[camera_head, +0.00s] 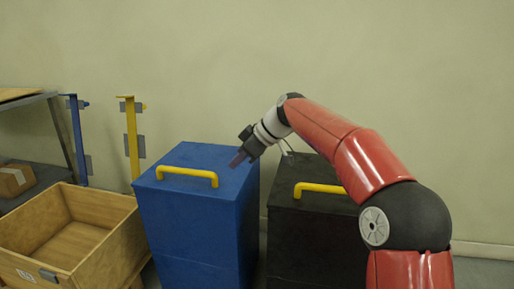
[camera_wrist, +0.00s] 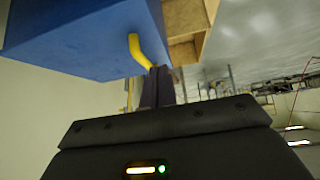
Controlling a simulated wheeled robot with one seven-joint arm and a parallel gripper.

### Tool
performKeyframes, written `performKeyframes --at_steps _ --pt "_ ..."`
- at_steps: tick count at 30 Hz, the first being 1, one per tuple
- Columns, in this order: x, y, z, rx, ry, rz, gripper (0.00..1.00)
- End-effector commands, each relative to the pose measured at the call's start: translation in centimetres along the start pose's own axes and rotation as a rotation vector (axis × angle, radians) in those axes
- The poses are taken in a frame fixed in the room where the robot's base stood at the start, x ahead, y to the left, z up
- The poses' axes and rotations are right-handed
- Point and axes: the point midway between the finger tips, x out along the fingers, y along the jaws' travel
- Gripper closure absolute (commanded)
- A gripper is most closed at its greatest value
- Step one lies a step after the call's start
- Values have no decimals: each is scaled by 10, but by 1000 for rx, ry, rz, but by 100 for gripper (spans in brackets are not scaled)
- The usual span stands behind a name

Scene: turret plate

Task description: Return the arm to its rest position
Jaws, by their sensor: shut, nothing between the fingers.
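My red arm reaches in from the right in the head view, bent at a black elbow joint. My gripper (camera_head: 237,159) is shut and empty, above the right part of the blue box's top, near the right end of its yellow handle. In the wrist view the closed fingers of my gripper (camera_wrist: 158,86) point toward the yellow handle (camera_wrist: 140,50). A gap between fingers and handle cannot be judged there.
The blue box (camera_head: 195,225) stands beside a black box (camera_head: 300,235) with a yellow handle (camera_head: 318,188). An open wooden crate (camera_head: 115,245) is at left. A shelf with a cardboard box (camera_head: 14,180), a blue post (camera_head: 77,140) and a yellow post (camera_head: 131,140) stand behind. The wall above is clear.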

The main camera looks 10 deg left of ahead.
Motion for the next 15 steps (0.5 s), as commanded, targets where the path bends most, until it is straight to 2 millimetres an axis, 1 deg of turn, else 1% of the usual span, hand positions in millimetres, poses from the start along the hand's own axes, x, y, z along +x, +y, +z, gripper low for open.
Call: performKeyframes --at_steps 1,2,5,6,8,9,11,12,14,15 --pt "-13 -11 3 28 -35 27 100" --pt "-20 -18 7 56 -60 45 100" --pt "-48 -43 30 171 -148 128 100" --pt "-60 -54 41 223 -179 167 100" --pt "-78 -71 59 303 -220 226 100" --pt "-90 -83 73 357 -244 269 100" --pt "-108 -101 94 440 -273 331 100" --pt "-119 -114 108 496 -287 375 100" --pt "-135 -134 130 580 -303 438 100" --pt "-145 -148 146 638 -308 481 100"
